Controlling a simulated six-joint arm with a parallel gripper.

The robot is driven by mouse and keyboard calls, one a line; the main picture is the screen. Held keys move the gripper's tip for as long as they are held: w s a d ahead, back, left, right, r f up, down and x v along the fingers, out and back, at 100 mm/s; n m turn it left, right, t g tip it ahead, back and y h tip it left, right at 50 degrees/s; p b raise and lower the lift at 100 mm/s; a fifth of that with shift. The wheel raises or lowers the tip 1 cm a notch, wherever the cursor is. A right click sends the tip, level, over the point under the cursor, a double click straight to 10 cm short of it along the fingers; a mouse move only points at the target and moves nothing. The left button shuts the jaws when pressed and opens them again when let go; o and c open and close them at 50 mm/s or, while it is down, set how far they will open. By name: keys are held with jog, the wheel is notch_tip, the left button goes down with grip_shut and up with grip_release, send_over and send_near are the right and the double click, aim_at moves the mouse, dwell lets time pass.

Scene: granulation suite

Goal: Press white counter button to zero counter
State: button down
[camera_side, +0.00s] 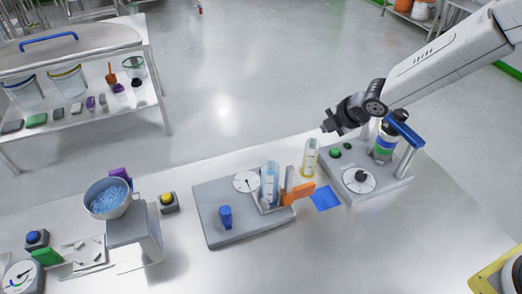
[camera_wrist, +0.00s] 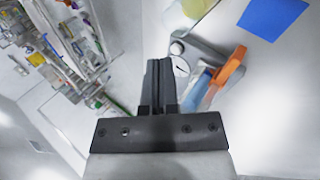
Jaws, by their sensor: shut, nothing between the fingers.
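My gripper (camera_side: 329,125) is shut and empty, held in the air above the bench, up and right of the grey tester with a white dial (camera_side: 246,182) and a blue knob (camera_side: 225,216). In the wrist view the shut fingers (camera_wrist: 159,62) point up the picture. A small white round part (camera_wrist: 176,48) shows just right of the fingertips, beside a white dial (camera_wrist: 182,67). I cannot tell for sure whether this round part is the white counter button. No white button stands out clearly in the side view.
A clear cylinder with bluish contents (camera_side: 269,186), an orange block (camera_side: 298,194), a yellowish cylinder (camera_side: 309,160) and a blue sheet (camera_side: 326,199) stand close together. A grey machine (camera_side: 385,187) with green buttons is at right. The bench front is clear.

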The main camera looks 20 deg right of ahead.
jog(key=w+a+f+n+y, duration=0.1)
jog(key=w+a+f+n, duration=0.1)
jog(key=a+n, duration=0.4)
jog(key=w+a+f+n+y, duration=0.2)
jog(key=w+a+n, duration=0.1)
jog(key=a+n, duration=0.4)
jog(key=shift+w+y, duration=0.25)
jog(key=shift+y, duration=0.05)
jog(key=shift+f, duration=0.3)
jog(key=shift+f, duration=4.2)
jog(key=shift+f, duration=0.95)
jog(key=shift+r, duration=0.9)
jog(key=shift+r, duration=0.15)
